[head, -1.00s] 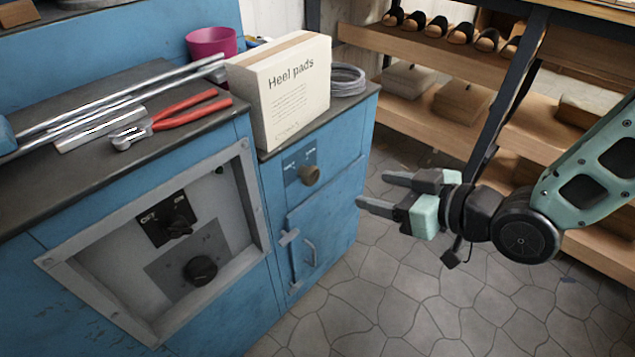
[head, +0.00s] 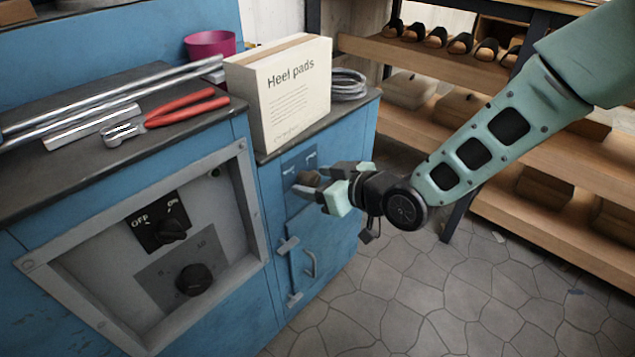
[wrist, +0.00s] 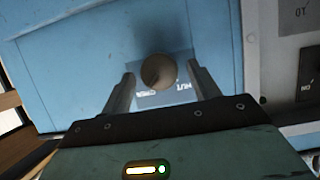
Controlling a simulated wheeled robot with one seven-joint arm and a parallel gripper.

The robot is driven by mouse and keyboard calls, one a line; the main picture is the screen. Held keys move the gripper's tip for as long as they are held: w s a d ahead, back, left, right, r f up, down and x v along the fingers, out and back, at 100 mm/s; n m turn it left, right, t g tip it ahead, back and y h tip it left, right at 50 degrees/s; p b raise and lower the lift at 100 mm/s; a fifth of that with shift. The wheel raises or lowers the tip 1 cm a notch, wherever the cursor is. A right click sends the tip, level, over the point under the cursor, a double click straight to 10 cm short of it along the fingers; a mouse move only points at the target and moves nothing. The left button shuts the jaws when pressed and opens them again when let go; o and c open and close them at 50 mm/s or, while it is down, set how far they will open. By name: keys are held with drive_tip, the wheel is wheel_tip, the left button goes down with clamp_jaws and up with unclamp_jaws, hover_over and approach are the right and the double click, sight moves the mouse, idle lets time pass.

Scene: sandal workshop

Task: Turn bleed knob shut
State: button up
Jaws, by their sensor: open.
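The bleed knob (head: 309,178) is a round brown knob on a blue label plate (head: 292,166) on the cabinet's narrow right section. In the wrist view the knob (wrist: 158,71) shows end-on, with the plate's white lettering (wrist: 160,90) upside down and partly covered. My gripper (head: 317,181) is open at the knob, one finger on either side of it. In the wrist view my gripper (wrist: 160,74) has a gap between each finger and the knob. In the head view the fingers hide part of the knob.
A blue door with a handle (head: 309,262) is below the knob. A Heel pads box (head: 290,95) and a coiled cable (head: 348,85) stand above. An OFF/ON switch (head: 171,230) and a black dial (head: 193,280) are on the grey panel to the left. Wooden shelves (head: 430,60) stand behind.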

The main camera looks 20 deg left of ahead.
drive_tip(key=c, duration=0.9)
drive_tip(key=shift+f+t+b, duration=0.1)
drive_tip(key=shift+t+b, duration=0.2)
drive_tip(key=shift+b, duration=0.1)
drive_tip(key=n+b, duration=0.1)
drive_tip(key=n+t+b, duration=0.1)
drive_tip(key=shift+s+a+f+h+b, duration=0.15)
drive_tip(key=shift+s+h+b, duration=0.1)
drive_tip(key=shift+h+b, duration=0.1)
drive_tip(key=n+t+b, duration=0.1)
drive_tip(key=n+b, duration=0.1)
drive_tip(key=n+t+b, duration=0.1)
drive_tip(key=n+b, duration=0.1)
drive_tip(key=shift+s+f+t, duration=0.15)
drive_tip(key=shift+t, duration=0.25)
drive_tip(key=n+t+b, duration=0.1)
drive_tip(key=n+b, duration=0.1)
drive_tip(key=n, duration=0.1)
drive_tip(key=shift+s+a+f+n+t, duration=0.1)
drive_tip(key=shift+n+t, duration=0.2)
drive_tip(key=shift+t, duration=0.1)
drive_tip(key=shift+f+n+t+y+b, duration=0.1)
drive_tip(key=shift+n+t+y+b, duration=0.55)
drive_tip(key=shift+n, duration=1.25)
